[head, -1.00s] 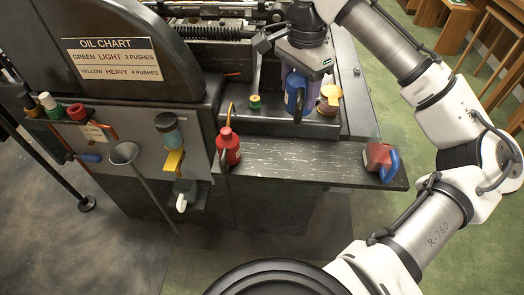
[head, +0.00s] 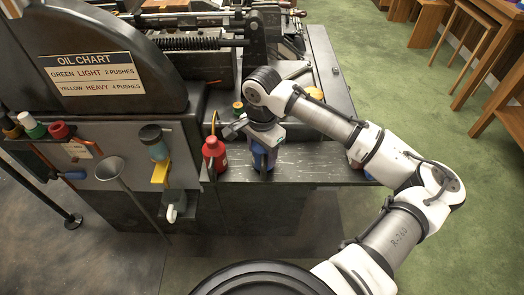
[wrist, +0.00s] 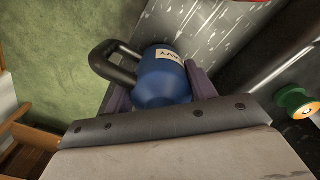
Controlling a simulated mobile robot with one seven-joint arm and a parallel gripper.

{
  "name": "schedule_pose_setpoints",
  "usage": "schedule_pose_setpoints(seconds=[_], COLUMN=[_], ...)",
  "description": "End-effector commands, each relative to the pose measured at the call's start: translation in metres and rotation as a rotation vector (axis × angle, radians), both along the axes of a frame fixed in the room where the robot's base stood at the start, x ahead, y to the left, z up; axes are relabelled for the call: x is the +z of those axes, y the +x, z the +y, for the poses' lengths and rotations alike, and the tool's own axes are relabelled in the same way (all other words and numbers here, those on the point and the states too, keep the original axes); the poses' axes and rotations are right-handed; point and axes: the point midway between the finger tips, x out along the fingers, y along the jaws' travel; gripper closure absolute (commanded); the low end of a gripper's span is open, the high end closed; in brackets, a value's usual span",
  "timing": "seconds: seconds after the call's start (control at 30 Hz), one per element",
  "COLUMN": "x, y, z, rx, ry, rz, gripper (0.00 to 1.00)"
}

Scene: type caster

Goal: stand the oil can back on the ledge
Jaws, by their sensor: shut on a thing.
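A blue oil can (head: 263,157) with a black handle is held upright, or nearly so, by my gripper (head: 262,146), over the speckled ledge (head: 310,167). In the wrist view the can (wrist: 165,84) sits between the two dark fingers of my gripper (wrist: 160,82). Its pale label reads partly "AVY", and its handle points left. The ledge surface (wrist: 208,25) shows behind it. Whether its base touches the ledge is hidden. A red can (head: 214,153) stands on the ledge just to the left.
A funnel (head: 107,169) and bottle (head: 153,139) hang at left. Ledge between the blue can and right end looks clear.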

Motion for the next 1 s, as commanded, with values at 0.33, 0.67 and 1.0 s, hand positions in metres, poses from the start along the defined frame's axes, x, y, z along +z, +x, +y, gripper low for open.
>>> schedule_pose_setpoints(seconds=[0.33, 0.67, 1.0], x=[-0.0097, -0.0126, -0.0078], y=[0.0001, 0.0000, 0.0001], z=[0.0001, 0.0001, -0.0001], rx=[0.001, 0.001, 0.001], ry=[0.001, 0.001, -0.001], rz=[-0.001, -0.001, -0.001], gripper=[0.73, 0.22, 0.22])
